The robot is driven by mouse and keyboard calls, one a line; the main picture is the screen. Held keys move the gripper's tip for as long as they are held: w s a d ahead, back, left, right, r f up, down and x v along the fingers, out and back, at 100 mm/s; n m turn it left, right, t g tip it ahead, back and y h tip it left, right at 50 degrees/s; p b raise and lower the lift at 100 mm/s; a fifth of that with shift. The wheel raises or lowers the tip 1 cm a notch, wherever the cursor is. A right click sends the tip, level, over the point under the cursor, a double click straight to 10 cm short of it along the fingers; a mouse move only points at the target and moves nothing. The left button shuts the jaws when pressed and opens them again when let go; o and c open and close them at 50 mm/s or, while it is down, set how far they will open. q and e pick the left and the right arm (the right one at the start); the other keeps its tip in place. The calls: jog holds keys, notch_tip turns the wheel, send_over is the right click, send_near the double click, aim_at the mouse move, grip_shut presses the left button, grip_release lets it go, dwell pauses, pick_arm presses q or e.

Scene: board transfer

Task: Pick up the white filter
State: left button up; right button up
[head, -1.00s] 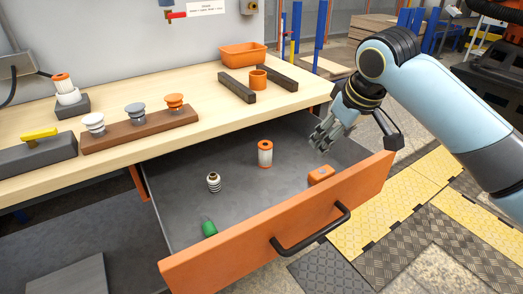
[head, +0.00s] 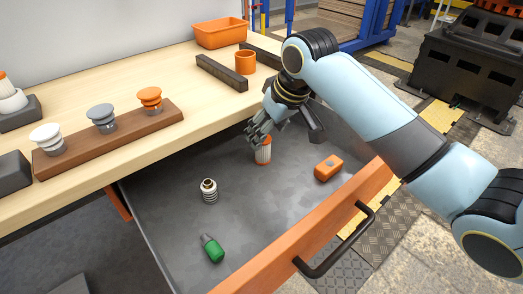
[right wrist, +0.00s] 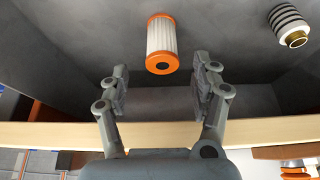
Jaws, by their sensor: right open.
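The white filter (head: 263,152) is a pleated white cylinder with orange end caps. It stands in the open drawer (head: 282,245), and my right gripper hides part of its upper end in the head view. In the right wrist view the filter (right wrist: 162,42) is just beyond the fingertips, roughly centred between them. My right gripper (head: 256,134) is open and empty, close to the filter; its spread fingers (right wrist: 160,78) also show in the right wrist view. I cannot tell from these views whether a finger touches the filter. My left gripper is not in view.
The drawer also holds a striped metal fitting (head: 209,191), a green-capped part (head: 213,249) and an orange block (head: 328,168). The wooden tabletop (head: 150,88) behind carries a rack of knobs (head: 108,140), dark bars (head: 221,73), an orange cup (head: 245,62) and an orange bin (head: 220,33).

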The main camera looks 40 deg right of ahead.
aim_at(263, 149)
jog(key=x, duration=0.1)
jog(key=b+x, duration=0.1)
jog(key=x, duration=0.3)
jog(key=shift+s+a+f, duration=0.1)
jog(key=shift+s+f, duration=0.1)
jog(key=shift+c, duration=1.6)
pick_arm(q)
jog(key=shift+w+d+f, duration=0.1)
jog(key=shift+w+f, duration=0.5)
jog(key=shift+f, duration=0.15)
pick_arm(e)
jog(key=c, duration=0.9)
